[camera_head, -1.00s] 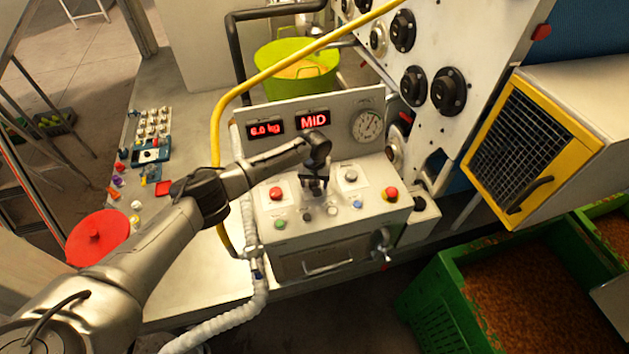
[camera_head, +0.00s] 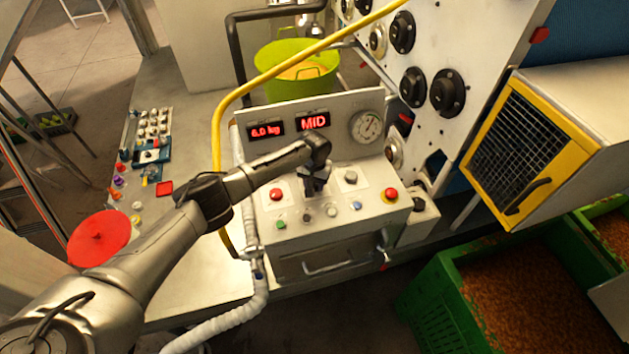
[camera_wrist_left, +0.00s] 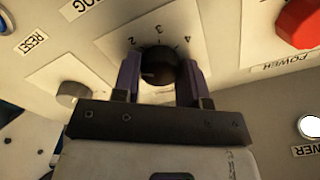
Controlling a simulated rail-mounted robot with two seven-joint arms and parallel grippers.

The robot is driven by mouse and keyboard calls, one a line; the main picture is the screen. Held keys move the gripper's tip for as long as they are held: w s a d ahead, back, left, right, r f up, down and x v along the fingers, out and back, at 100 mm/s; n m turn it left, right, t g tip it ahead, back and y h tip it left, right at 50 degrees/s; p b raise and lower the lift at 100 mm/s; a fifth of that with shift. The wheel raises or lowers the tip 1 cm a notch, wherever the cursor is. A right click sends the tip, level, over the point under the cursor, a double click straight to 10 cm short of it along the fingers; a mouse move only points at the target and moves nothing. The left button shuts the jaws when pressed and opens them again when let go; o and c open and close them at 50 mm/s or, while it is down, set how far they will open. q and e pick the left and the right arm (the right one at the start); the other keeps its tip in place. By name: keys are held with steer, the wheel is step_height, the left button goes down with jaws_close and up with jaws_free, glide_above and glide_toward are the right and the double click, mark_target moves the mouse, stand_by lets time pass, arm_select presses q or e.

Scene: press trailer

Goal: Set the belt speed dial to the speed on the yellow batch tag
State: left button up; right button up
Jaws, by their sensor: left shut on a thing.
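My left gripper (camera_head: 314,187) points down at the top of the grey control box (camera_head: 345,220). In the left wrist view, its two fingers (camera_wrist_left: 159,80) are shut on a black round dial (camera_wrist_left: 160,62), one on each side. The dial sits on a pale plate (camera_wrist_left: 195,38) with the numbers 2, 3 and 4 readable around it. A small pale mark shows on the dial's lower left; the rest of its scale is hidden by my gripper. I cannot make out a yellow batch tag or its writing. My right gripper is not in view.
The box's red displays (camera_head: 313,122) read 6.0 kg and MID, beside a round gauge (camera_head: 367,126). Red buttons (camera_head: 276,194) and a red emergency knob (camera_head: 391,194) stand close by. A yellow pipe (camera_head: 216,165) rises left of the box.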

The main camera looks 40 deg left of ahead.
arm_select(q)
steer(key=m+p, duration=0.1)
steer(key=m, duration=0.3)
steer(key=shift+m, duration=0.3)
steer(key=m, duration=0.3)
steer(key=shift+m, duration=0.4)
steer(key=m, duration=0.3)
steer(key=shift+r+m, duration=0.1)
steer(key=shift+m, duration=1.8)
steer(key=o, duration=0.9)
